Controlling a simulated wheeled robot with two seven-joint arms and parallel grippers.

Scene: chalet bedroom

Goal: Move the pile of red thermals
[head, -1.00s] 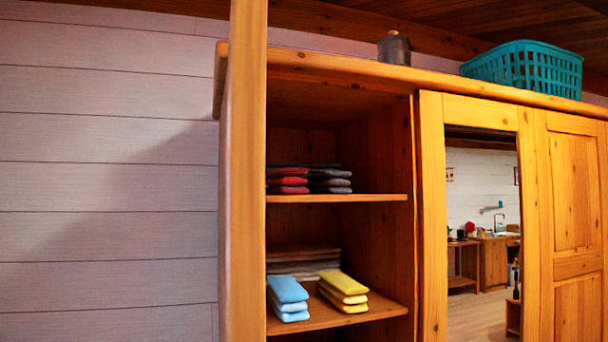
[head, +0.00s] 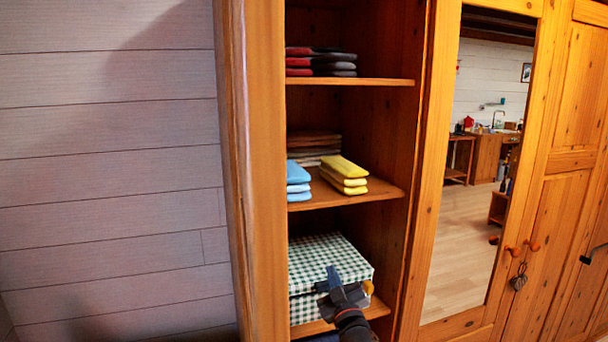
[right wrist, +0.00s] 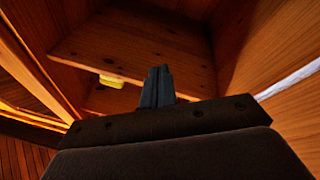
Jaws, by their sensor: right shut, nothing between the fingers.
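A pile of red thermals (head: 299,62) lies on the upper shelf of the open wardrobe in the head view, partly cut off by the wardrobe's left side. A pile of dark grey folded cloths lies against it on the right (head: 337,66). My right gripper (head: 331,284) is low in the head view, in front of the checked box on the lower shelf, well below the red pile. It is shut and empty. In the right wrist view its fingers (right wrist: 157,87) are together, pointing at the wooden shelf underside. My left gripper is not in view.
Blue (head: 298,180) and yellow (head: 344,174) folded piles stand on the middle shelf (head: 385,191), with brown cloths behind. The green checked box (head: 325,255) fills much of the lower shelf. A mirrored door (head: 470,180) stands to the right.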

